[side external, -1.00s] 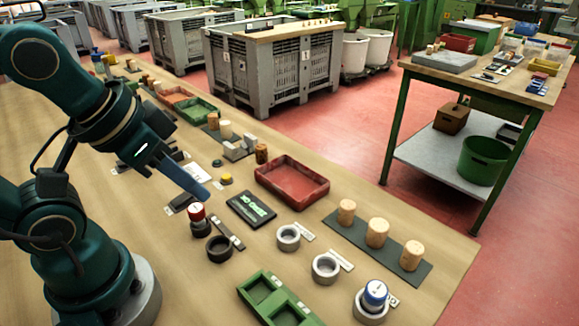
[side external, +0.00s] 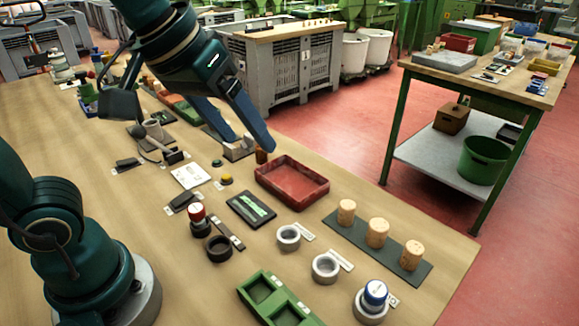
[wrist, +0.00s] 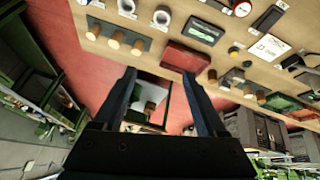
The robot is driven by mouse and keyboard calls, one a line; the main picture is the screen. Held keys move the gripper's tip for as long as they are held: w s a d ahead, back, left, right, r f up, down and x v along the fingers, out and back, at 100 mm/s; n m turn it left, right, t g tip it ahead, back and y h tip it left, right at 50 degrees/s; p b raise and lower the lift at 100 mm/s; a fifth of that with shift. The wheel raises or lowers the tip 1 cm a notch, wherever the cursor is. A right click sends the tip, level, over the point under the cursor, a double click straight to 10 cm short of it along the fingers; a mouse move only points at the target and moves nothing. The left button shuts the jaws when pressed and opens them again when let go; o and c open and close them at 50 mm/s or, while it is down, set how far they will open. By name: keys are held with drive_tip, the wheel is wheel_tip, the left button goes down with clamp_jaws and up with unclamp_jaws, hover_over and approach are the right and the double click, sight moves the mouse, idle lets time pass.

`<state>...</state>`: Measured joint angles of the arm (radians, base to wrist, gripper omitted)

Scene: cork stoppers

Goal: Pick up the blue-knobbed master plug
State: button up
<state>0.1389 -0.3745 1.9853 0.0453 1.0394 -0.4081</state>
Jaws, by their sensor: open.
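The blue-knobbed master plug (side external: 375,292) stands upright at the near right of the bench in the side view. My gripper (side external: 252,143) is open and empty, raised over the far side of the bench, well away from the plug. Its two spread fingers also show in the wrist view (wrist: 159,73).
A red tray (side external: 318,201) lies mid-bench. Three corks stand on a dark strip (side external: 394,257). Two empty grey rings (side external: 326,268) and a green two-well tray (side external: 262,287) are near the plug. A red-knobbed plug (side external: 197,213) stands left.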

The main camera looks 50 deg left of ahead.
drive_tip(key=w+d+g, duration=0.1)
drive_tip(key=w+d, duration=0.5)
drive_tip(key=m+g, duration=0.2)
hover_over(377, 289)
drive_tip(key=w+a, duration=0.2)
drive_tip(key=a, duration=0.1)
drive_tip(key=s+x, duration=0.2)
drive_tip(key=x, duration=0.7)
drive_tip(key=shift+m+g, duration=0.4)
drive_tip(key=shift+m, duration=0.1)
drive_tip(key=d+f, duration=0.1)
drive_tip(key=s+f, duration=0.1)
drive_tip(key=f, duration=0.1)
drive_tip(key=s+d+f, duration=0.1)
drive_tip(key=f, duration=0.1)
drive_tip(key=shift+s+d+f, duration=0.15)
drive_tip(key=shift+s+d, duration=0.1)
drive_tip(key=shift+d, duration=0.1)
drive_tip(key=shift+s+d+f, duration=0.1)
drive_tip(key=shift+f, duration=0.2)
drive_tip(key=shift+w+f, duration=0.2)
drive_tip(key=shift+f, duration=0.9)
drive_tip(key=shift+w+f, duration=0.2)
drive_tip(key=shift+f, duration=0.9)
clamp_jaws()
